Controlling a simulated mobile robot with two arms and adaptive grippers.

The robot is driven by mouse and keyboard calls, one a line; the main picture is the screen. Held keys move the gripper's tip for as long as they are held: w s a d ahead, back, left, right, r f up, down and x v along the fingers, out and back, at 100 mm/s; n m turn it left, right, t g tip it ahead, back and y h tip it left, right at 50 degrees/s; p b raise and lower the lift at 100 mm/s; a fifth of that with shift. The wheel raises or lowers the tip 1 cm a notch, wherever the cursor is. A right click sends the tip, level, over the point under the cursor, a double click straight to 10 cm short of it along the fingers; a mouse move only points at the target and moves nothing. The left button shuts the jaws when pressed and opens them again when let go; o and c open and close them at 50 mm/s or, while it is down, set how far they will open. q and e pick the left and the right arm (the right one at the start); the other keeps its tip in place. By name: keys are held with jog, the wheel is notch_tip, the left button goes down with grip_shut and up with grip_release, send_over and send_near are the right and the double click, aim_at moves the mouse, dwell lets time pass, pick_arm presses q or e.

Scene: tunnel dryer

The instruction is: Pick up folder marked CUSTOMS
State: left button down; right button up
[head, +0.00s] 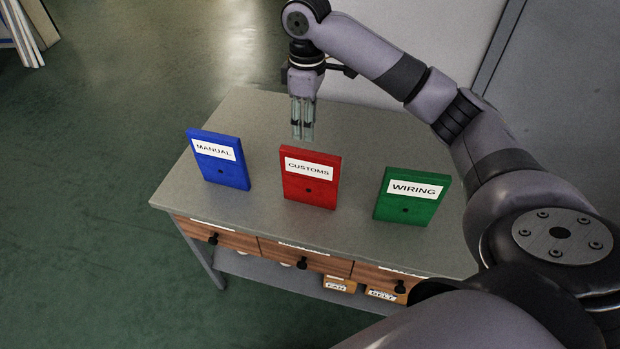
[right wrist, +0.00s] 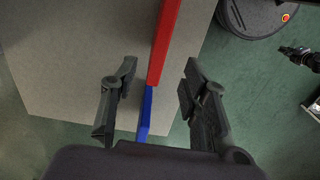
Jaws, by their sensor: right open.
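The red folder marked CUSTOMS (head: 310,178) stands upright in the middle of the grey table. My right gripper (head: 302,132) is above and just behind its top edge in the head view, pointing down. In the right wrist view the red folder (right wrist: 164,45) shows edge-on as a narrow strip between the fingers' lines, and my right gripper (right wrist: 158,82) is open around that line. No contact with the folder can be seen. My left gripper is in neither view.
A blue folder marked MANUAL (head: 218,159) stands to the left and a green folder marked WIRING (head: 411,196) to the right. The table (head: 250,112) has wooden drawers (head: 305,259) and a lower shelf with labelled boxes (head: 340,284). Bare tabletop separates the folders.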

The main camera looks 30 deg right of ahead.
aim_at(308, 152)
notch_tip(308, 152, down, 10)
jog(key=shift+p, duration=0.95)
notch_tip(308, 152, down, 5)
jog(key=shift+s+r+p, duration=0.1)
jog(key=shift+s+p, duration=0.05)
jog(key=shift+p, duration=0.85)
jog(key=shift+f, duration=0.25)
jog(key=shift+c, duration=0.6)
grip_shut()
